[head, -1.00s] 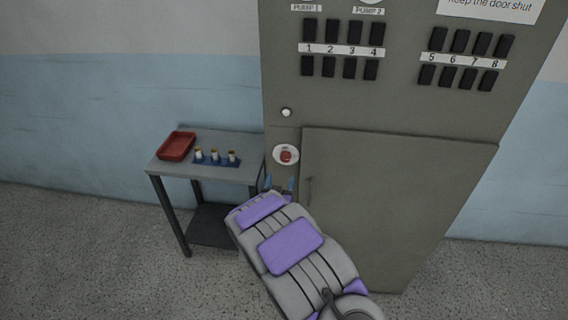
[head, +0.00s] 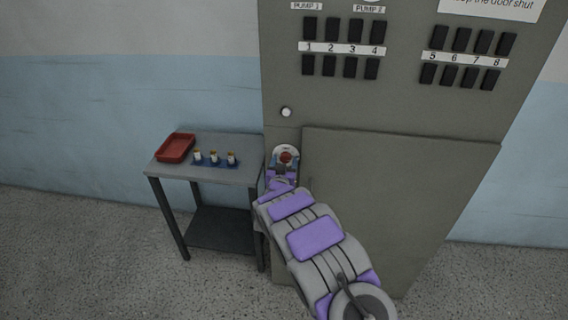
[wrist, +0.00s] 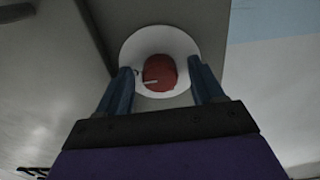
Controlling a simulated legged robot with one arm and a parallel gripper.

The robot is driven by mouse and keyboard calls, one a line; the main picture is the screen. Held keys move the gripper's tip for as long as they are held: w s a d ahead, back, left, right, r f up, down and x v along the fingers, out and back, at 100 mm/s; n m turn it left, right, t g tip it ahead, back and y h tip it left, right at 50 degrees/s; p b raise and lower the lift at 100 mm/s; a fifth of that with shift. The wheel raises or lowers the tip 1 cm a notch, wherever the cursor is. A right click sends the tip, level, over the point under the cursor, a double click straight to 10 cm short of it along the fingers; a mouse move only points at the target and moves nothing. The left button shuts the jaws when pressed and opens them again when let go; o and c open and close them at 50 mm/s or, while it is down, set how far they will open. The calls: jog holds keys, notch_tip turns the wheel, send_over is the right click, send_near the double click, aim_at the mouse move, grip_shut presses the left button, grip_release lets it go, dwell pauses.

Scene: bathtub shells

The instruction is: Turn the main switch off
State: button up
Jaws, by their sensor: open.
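The main switch (head: 286,157) is a red rotary knob on a round white plate, on the grey cabinet's left strip beside the door. In the wrist view the red knob (wrist: 160,73) sits between the two blue fingers, with a pale mark across it. My gripper (wrist: 163,85) is open, with one finger on each side of the knob. I cannot tell whether the fingers touch it. In the head view my gripper (head: 284,164) is at the plate and covers its lower part.
The grey cabinet (head: 390,110) has numbered black switches (head: 345,50) above a closed door (head: 385,200). A small white round light or button (head: 286,112) is above the main switch. On the left, a side table (head: 235,172) holds a red tray (head: 175,148) and a blue fuse rack (head: 215,161).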

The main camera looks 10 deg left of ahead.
jog(key=c, duration=1.1)
jog(key=shift+o, duration=0.2)
